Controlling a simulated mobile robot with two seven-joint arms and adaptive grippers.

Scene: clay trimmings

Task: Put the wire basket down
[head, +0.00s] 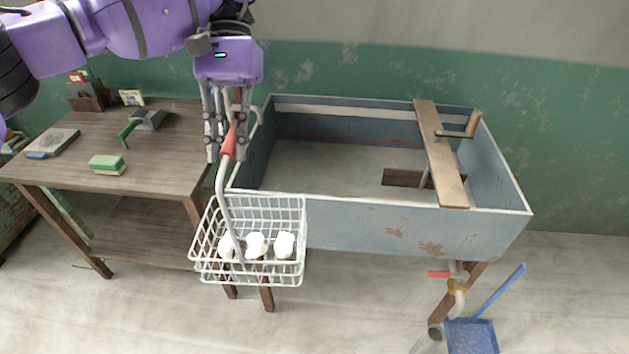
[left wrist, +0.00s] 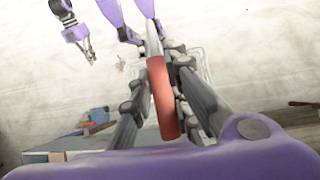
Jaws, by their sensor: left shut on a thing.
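My left gripper (head: 228,150) points down and is shut on the red grip of the wire basket's handle. The white wire basket (head: 249,213) hangs from it, in front of the near left corner of the blue-grey trough, with white lumps in it. It seems clear of the floor; I cannot tell whether it touches the trough. In the left wrist view the red grip (left wrist: 163,98) lies between the fingers, and pale basket wires show behind them. My right gripper (left wrist: 88,50) shows small there, away from the basket; its jaw state is unclear.
A wooden workbench (head: 165,175) stands left, with a green-and-white block (head: 107,164) and tools near its left and back. The trough (head: 410,228) carries a plank (head: 440,155) across its right side. A blue dustpan (head: 472,337) lies at lower right. Floor in front is largely open.

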